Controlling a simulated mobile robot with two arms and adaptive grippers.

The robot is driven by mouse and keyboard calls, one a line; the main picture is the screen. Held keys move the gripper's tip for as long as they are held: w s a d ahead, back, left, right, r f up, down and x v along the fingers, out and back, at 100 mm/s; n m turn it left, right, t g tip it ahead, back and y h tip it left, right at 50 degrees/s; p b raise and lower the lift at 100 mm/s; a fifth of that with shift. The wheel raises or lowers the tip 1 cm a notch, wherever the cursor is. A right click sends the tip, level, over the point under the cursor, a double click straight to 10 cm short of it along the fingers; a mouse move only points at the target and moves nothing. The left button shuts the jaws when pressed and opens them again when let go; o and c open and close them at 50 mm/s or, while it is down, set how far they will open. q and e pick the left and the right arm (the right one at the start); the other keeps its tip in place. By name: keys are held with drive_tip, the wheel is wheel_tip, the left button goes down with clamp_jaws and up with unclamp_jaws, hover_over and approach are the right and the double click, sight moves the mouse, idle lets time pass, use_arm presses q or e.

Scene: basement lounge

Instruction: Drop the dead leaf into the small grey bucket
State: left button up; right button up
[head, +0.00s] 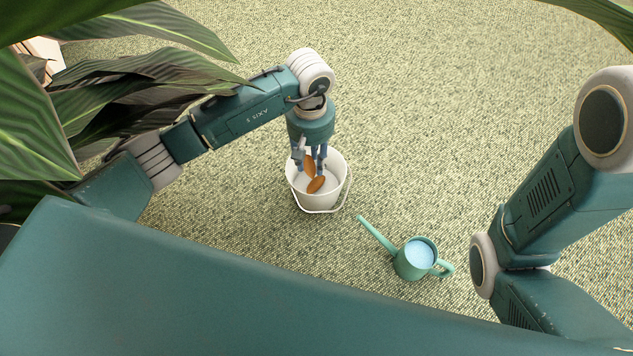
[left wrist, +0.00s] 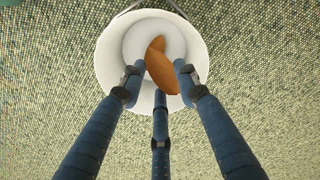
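The small bucket (head: 330,204) is pale, almost white, and stands upright on the carpet with its wire handle down at the front. It also shows in the left wrist view (left wrist: 108,68). The dead leaf (head: 317,184) is orange-brown, with two lobes or overlapping pieces, and appears within the bucket's opening. In the left wrist view the leaf (left wrist: 163,75) shows between the fingertips. My left gripper (head: 311,160) points down over the bucket; its fingers (left wrist: 158,82) are spread, with gaps visible beside the leaf. My right gripper is out of view.
A green watering can (head: 408,266) with blue water inside stands on the carpet to the right of the bucket. Large striped plant leaves (head: 130,85) hang at the upper left, close to my left arm. The carpet (head: 450,110) behind the bucket is clear.

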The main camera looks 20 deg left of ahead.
use_arm(q)
drive_tip(key=o, duration=0.5)
wheel_tip(320, 180, up, 12)
idle(0.4)
